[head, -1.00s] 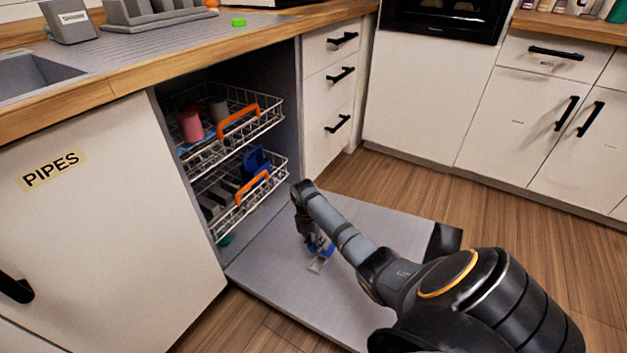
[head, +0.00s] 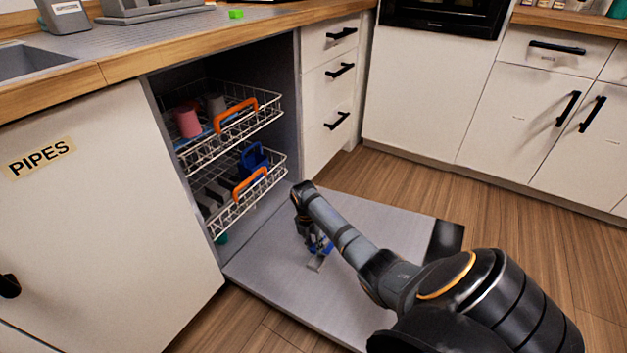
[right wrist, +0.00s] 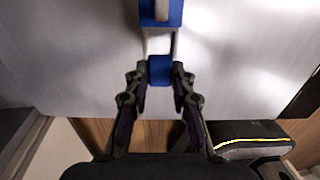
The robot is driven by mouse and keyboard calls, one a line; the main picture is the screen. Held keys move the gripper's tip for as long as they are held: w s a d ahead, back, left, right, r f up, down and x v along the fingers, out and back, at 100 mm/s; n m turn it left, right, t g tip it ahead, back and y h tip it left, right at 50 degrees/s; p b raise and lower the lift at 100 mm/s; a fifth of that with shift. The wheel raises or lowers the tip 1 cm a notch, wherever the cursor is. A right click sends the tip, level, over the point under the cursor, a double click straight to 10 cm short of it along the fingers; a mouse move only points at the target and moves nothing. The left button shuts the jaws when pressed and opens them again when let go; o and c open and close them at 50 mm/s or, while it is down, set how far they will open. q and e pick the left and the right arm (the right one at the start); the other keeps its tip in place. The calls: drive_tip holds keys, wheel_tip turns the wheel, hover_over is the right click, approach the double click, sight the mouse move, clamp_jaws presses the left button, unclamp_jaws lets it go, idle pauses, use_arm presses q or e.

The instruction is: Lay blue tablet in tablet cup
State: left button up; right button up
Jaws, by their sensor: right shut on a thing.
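My right gripper (head: 314,245) reaches low over the open dishwasher door. In the right wrist view (right wrist: 160,74) its two fingertips close on a small blue block, the blue tablet (right wrist: 160,72). Just beyond it is a pale, open-looking frame (right wrist: 147,42), and past that a larger blue piece (right wrist: 175,14) with a pale strip. These seem to be the tablet cup on the door, seen as a small grey part (head: 315,264) in the head view. Whether the tablet touches the cup cannot be told. My left gripper is not in view.
The dishwasher door (head: 275,295) lies flat and mostly bare. The upper rack (head: 205,155) holds a pink cup (head: 187,122) and a grey cup; the lower rack (head: 238,207) holds a blue item. A green block (head: 236,14) sits on the counter.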

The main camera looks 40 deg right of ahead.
drive_tip(key=f+b, duration=0.3)
drive_tip(key=shift+s+f, duration=0.1)
drive_tip(key=shift+s, duration=0.1)
drive_tip(key=shift+f, duration=0.15)
drive_tip(key=shift+s+d+f, duration=0.1)
drive_tip(key=shift+s+f, duration=0.1)
drive_tip(key=shift+f, duration=0.8)
drive_tip(key=o, duration=0.9)
drive_tip(key=shift+f, duration=0.1)
drive_tip(key=r, duration=0.4)
drive_tip(key=w+r, duration=0.1)
drive_tip(key=r, duration=0.7)
drive_tip(key=shift+w+a, duration=0.25)
drive_tip(key=shift+w, duration=0.1)
